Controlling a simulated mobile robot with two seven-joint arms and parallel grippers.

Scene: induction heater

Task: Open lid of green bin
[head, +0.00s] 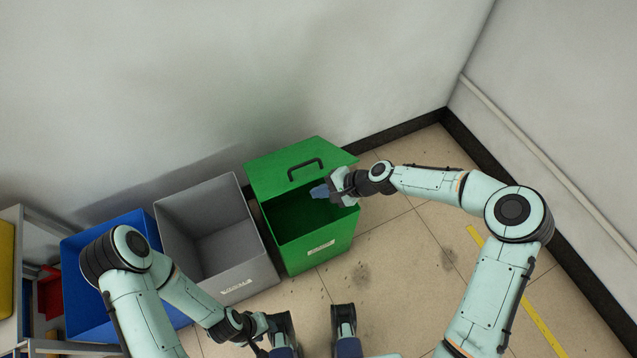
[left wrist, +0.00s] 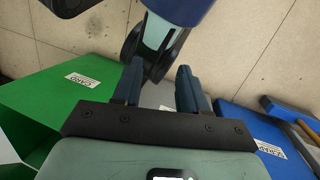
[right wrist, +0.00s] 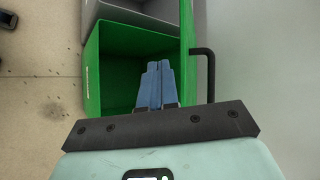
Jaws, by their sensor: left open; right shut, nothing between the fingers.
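The green bin (head: 318,248) stands at the right end of a row of bins against the wall. Its lid (head: 273,177), with a black handle (head: 305,168), is raised at the back, and the bin's inside is visible. My right gripper (head: 320,191) is shut and empty, its blue fingers over the opening just in front of the lid. In the right wrist view the fingers (right wrist: 158,68) are together beside the lid's edge (right wrist: 187,50); I cannot tell whether they touch it. My left gripper (head: 268,333) is open and empty, low in front of the bins; its spread fingers show in the left wrist view (left wrist: 157,88).
An open grey bin (head: 240,278) stands left of the green one, and a blue bin (head: 75,290) beyond it, partly behind my left arm. A shelf with a red box (head: 50,292) is at far left. Tiled floor (head: 385,265) is clear to the right.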

